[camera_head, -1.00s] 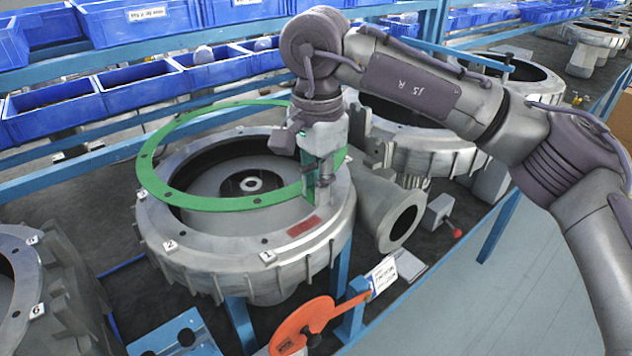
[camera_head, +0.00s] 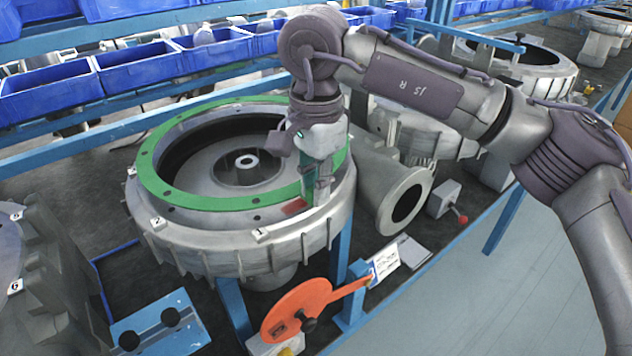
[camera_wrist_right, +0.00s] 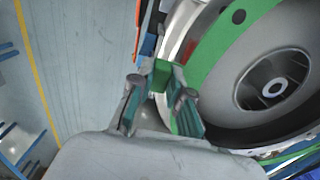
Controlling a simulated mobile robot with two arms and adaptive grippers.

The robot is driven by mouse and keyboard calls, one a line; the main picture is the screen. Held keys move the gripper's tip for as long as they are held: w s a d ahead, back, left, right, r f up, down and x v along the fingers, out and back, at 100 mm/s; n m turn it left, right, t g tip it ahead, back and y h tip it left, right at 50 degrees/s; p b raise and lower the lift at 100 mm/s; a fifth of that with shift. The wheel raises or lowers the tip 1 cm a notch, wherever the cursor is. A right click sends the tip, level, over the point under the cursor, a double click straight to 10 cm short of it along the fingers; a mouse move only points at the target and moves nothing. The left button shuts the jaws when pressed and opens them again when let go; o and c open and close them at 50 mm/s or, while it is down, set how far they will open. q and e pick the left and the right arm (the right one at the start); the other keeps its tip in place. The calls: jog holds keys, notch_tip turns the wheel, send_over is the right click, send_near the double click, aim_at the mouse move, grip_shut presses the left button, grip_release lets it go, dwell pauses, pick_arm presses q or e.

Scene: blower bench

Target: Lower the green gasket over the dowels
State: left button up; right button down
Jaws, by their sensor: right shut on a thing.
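The green gasket (camera_head: 205,202) is a flat ring with holes, lying level along the top flange of the grey blower housing (camera_head: 205,256). I cannot tell whether it touches the flange all round. My right gripper (camera_head: 318,190) is at the gasket's right front edge, shut on its green tab. In the right wrist view, the fingers (camera_wrist_right: 158,98) straddle the tab, and the gasket (camera_wrist_right: 222,50) curves over the housing rim. I cannot make out the dowels; the arm hides part of the rim. My left gripper is out of view.
An orange disc with a handle (camera_head: 298,308) stands in front. A pipe outlet (camera_head: 405,203) and a red-knobbed lever (camera_head: 448,203) are on the right. Blue bins (camera_head: 135,70) line the back. A blue plate with black knobs (camera_head: 160,328) is at the front left.

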dwell(0.3)
jog(key=shift+s+a+b, duration=0.1)
jog(key=shift+a+b, duration=0.05)
jog(key=shift+b, duration=0.3)
dwell(0.7)
jog(key=shift+f+b, duration=1.4)
jog(key=shift+b, duration=0.05)
dwell(2.5)
jog(key=c, duration=1)
grip_release()
notch_tip(320, 180, up, 12)
jog(key=shift+s, duration=0.1)
